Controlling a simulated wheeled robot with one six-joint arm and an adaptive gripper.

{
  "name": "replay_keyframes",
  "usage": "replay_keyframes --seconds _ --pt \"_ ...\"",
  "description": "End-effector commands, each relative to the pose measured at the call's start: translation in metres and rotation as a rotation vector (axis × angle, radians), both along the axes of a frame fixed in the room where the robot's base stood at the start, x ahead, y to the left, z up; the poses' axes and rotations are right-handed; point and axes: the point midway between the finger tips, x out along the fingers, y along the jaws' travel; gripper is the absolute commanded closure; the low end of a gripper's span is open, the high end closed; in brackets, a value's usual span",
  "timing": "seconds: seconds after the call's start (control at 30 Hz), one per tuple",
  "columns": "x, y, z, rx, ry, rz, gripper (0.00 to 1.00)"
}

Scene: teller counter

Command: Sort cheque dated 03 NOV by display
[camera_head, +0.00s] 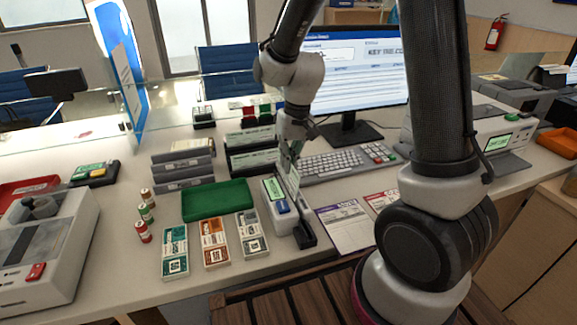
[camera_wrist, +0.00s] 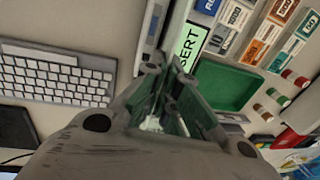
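My gripper (camera_head: 291,152) points down over the cheque reader (camera_head: 283,222), a pale box with a blue button and a lit green display. In the wrist view the display (camera_wrist: 188,46) shows "SERT", the rest of the word being cut off. A pale cheque (camera_head: 292,179) stands upright below the fingertips, at the reader's slot. My gripper (camera_wrist: 176,82) appears shut on its upper part. The cheque's date is not readable. I cannot tell how deep its lower edge sits in the slot. A green tray (camera_head: 217,200) lies left of the reader.
Dark holders (camera_head: 250,148) stand behind the reader, and stacked grey trays (camera_head: 183,165) stand at their left. The keyboard (camera_head: 340,164) and monitor (camera_head: 355,75) are to the right. Marked cards (camera_head: 213,243) and small rolls (camera_head: 146,213) lie in front and left. Printed sheets (camera_head: 345,225) lie right of the reader.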

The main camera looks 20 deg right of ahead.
Motion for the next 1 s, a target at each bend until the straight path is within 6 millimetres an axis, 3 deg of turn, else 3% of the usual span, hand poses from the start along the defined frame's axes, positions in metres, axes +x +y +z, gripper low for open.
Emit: replay_keyframes --seconds 1.0 --pt "0.000 0.000 0.056 0.000 -0.001 -0.001 1.00"
